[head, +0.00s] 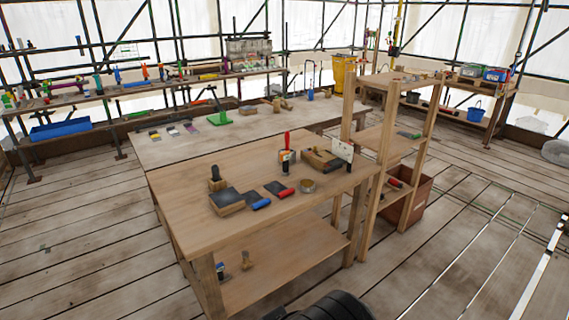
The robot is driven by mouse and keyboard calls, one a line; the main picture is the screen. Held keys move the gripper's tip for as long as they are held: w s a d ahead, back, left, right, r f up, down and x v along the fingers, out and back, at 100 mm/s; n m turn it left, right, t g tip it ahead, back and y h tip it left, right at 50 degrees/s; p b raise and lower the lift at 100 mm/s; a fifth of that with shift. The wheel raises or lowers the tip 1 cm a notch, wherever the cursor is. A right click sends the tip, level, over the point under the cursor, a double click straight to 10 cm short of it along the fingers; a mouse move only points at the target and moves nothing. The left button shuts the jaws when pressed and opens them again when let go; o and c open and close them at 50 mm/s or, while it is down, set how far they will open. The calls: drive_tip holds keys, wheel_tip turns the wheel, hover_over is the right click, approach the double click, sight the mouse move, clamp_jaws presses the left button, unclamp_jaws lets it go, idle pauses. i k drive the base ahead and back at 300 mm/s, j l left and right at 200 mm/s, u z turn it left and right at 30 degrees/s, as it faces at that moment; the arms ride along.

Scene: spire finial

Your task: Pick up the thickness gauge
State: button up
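I cannot make out for certain which item is the thickness gauge; the small tools are too small to tell. Nearest is a wooden workbench (185,208). On it are a dark-handled block (216,181), a dark-topped wooden block (227,201), dark flat pieces (275,187), a blue-handled tool (261,204), a red-handled tool (286,193), a round tan ring (308,186), an upright red-handled tool (287,150) and a wooden box (322,160) with a white plate (342,151). A black rounded part of mine shows at the bottom edge; my gripper's fingers do not show.
A pale-topped table (165,151) behind holds colour cards (173,130) and a green tool (220,118). A wooden shelf rack (384,137) adjoins the bench's right end, with a brown bin (415,200) by it. Back shelves hold many tools. Plank floor is open at left and right.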

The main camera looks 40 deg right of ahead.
sight(284, 156)
drive_tip(key=i+l+u, duration=0.4)
drive_tip(key=l, duration=0.45)
drive_tip(key=i+l+u, duration=0.25)
drive_tip(key=l+u, duration=0.15)
drive_tip(key=l, duration=0.55)
drive_tip(key=i+l+u, duration=0.15)
drive_tip(key=l+u, duration=0.25)
drive_tip(key=l, duration=0.65)
drive_tip(key=l+u, duration=0.4)
drive_tip(key=l, duration=0.6)
